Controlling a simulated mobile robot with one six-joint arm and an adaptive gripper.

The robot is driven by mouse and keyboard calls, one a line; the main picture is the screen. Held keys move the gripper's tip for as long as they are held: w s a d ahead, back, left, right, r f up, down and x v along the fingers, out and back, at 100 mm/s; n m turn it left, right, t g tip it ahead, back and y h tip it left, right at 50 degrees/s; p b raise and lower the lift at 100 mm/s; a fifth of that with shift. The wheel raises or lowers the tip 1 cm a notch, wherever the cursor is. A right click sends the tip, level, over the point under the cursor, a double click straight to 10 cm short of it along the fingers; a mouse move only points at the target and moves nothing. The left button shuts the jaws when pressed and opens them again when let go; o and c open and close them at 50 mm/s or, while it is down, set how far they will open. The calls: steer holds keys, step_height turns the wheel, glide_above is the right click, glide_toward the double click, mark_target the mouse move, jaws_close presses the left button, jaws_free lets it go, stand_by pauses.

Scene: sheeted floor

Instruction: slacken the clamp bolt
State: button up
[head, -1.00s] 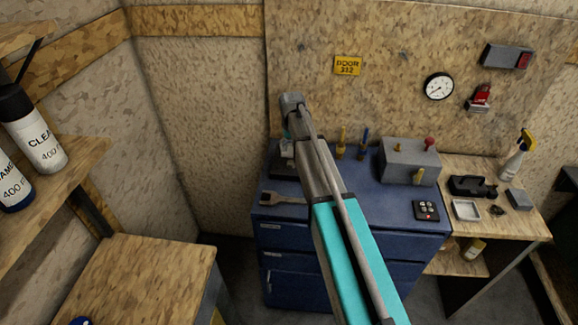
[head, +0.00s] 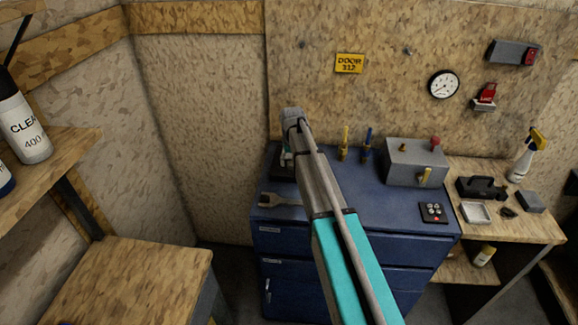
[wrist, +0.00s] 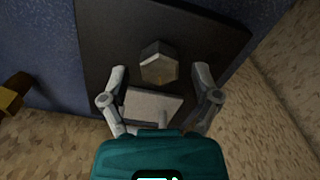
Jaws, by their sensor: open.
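The clamp bolt (wrist: 158,62) shows a hex head in the wrist view, above a dark plate (wrist: 100,40). A pale grey block (wrist: 152,106) sits beside it, nearer my wrist. My gripper (wrist: 160,72) is open, with one finger on each side of the bolt head and visible gaps on both sides. No contact with the bolt shows. In the head view, my arm hides the bolt and most of the plate at the back left of the blue cabinet (head: 345,220).
An open-ended spanner (head: 280,200) lies at the cabinet's front left. Yellow-handled (head: 344,143) and blue-handled (head: 366,145) tools stand behind my arm. A grey box (head: 416,165) with knobs and a button pad (head: 433,212) are to the right. Walls close in at the left and back.

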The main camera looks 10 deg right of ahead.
steer(key=shift+f, duration=0.1)
stand_by(0.3)
jaws_close()
steer(key=shift+m, duration=0.7)
jaws_free()
